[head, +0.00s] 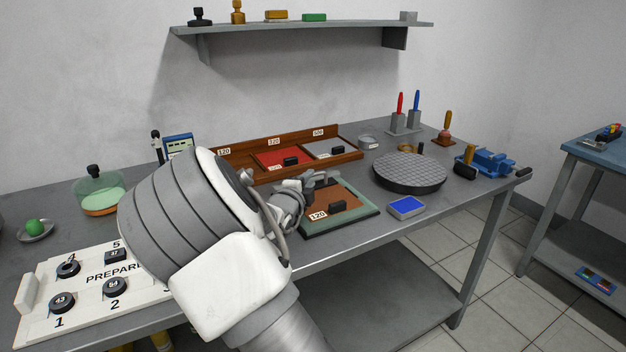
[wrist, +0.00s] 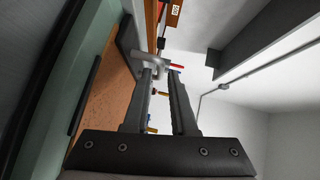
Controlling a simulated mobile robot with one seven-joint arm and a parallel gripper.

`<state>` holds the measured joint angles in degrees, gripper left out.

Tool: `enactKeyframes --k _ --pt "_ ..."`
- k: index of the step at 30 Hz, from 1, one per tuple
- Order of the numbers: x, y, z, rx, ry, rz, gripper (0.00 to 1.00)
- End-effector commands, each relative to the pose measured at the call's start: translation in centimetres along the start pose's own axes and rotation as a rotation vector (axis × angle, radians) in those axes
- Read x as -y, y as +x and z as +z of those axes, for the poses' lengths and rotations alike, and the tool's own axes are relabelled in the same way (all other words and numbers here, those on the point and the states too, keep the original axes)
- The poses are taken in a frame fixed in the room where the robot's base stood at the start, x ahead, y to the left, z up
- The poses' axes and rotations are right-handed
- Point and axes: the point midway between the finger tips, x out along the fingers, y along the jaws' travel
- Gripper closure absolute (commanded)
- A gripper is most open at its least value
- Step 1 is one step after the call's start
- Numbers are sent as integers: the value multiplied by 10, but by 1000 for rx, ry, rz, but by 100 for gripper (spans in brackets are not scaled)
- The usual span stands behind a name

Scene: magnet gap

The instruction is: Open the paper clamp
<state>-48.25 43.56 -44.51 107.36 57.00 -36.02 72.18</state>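The paper clamp shows in the wrist view as a grey bar with a rounded end (wrist: 150,60), at the edge of the brown sheet (wrist: 112,88). My gripper (wrist: 160,74) has its fingers apart, with the bar just ahead of the fingertips; whether they touch it I cannot tell. In the head view my gripper (head: 318,180) is over the back left edge of the green-framed board (head: 366,213), and the clamp is mostly hidden behind it.
A wooden divided tray (head: 345,156) stands just behind the board. A round grey plate (head: 408,173) and a blue pad (head: 406,207) are to the right. A white labelled board (head: 100,295) lies at the front left. A shelf (head: 300,29) is on the wall above.

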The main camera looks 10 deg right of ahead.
Motion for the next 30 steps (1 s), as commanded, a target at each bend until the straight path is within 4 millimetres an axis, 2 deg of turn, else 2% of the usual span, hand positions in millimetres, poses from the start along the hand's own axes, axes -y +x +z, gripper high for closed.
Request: enactKeyframes --k 3,7,19,24,30 --pt "-1 20 0 -1 -2 0 75" --pt "-1 33 0 0 -2 0 75" --pt "0 39 0 1 -1 1 75" --pt "0 39 0 1 -1 1 100" --pt "0 39 0 1 -1 1 100"
